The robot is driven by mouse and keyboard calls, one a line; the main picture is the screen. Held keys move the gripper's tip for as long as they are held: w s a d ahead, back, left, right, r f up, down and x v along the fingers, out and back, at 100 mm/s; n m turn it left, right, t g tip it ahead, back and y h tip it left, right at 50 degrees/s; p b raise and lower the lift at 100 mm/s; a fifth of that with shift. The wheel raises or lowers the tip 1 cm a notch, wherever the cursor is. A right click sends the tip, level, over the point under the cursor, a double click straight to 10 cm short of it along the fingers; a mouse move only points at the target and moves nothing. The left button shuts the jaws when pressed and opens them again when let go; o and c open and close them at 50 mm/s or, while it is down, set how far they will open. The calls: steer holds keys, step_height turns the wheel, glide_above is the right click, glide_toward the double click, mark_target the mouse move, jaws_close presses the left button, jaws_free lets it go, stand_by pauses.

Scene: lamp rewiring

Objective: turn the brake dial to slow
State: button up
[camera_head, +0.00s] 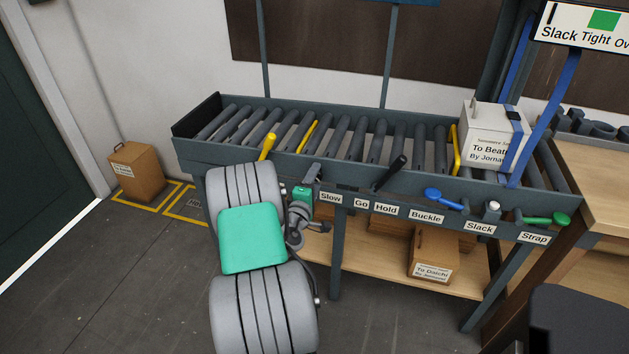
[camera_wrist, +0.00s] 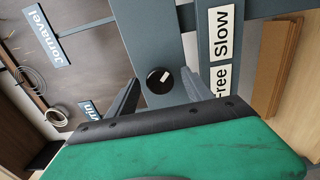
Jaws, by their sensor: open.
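The brake dial (camera_wrist: 160,80) is a small round black knob with a white mark, seen in the wrist view on a grey-blue post. Its mark slants to the upper right, on the side of the word Slow; I cannot tell the exact setting. My gripper (camera_wrist: 159,90) is open, with one finger to each side of the dial in the picture; I see no clear contact. In the head view my gripper (camera_head: 312,177) is at the conveyor's front rail, beside the Slow label (camera_head: 329,198), and hides the dial.
A roller conveyor (camera_head: 345,169) carries a white parcel (camera_head: 490,141) at its right end. Along its front are a black lever (camera_head: 392,173), a blue handle (camera_head: 443,198) and a green handle (camera_head: 546,220). A brown box (camera_head: 137,174) stands on the floor at left.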

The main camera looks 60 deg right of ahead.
steer(key=s+a+b, duration=0.1)
steer(key=a, duration=0.6)
steer(key=shift+a, duration=0.4)
steer(key=shift+s, duration=0.1)
